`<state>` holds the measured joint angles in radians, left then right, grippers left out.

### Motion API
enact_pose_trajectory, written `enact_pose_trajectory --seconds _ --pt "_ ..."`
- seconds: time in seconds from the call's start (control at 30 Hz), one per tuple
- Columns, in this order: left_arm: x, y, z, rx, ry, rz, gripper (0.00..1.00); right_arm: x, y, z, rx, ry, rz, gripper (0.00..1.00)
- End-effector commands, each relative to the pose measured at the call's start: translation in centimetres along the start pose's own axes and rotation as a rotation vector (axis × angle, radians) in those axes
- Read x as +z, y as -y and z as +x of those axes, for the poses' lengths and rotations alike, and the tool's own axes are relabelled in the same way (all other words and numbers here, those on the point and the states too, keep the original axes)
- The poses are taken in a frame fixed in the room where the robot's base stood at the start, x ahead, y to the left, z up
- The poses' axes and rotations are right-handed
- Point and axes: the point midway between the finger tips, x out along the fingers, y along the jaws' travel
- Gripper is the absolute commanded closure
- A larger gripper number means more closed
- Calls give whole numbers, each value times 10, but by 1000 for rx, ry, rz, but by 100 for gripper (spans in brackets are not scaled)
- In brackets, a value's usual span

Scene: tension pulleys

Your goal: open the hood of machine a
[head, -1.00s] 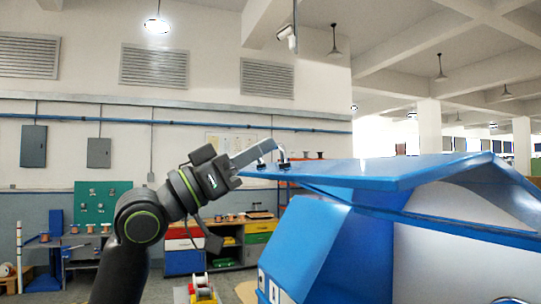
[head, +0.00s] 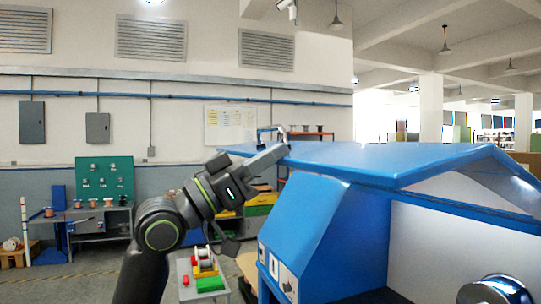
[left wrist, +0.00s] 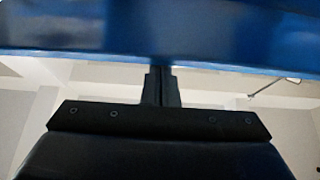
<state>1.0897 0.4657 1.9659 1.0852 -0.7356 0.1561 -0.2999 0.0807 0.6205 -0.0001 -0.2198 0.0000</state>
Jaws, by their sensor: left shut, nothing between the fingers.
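Machine a is a big blue-roofed machine on the right of the head view. My right gripper is not in view.
A bench with a green board (head: 104,178) stands at the far left. A low table with coloured parts (head: 205,272) is below my left arm. A shiny round metal part (head: 495,290) is at the lower right. Open floor lies left of my arm.

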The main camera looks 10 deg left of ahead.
Motion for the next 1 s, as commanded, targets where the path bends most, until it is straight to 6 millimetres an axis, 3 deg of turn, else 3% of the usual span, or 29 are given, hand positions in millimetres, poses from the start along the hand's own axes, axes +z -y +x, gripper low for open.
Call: enact_pose_trajectory --seconds 0.7,1.0 --pt "81 0 -65 -1 3 -2 100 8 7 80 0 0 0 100" --pt "83 0 -67 -1 2 -1 100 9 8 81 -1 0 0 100"
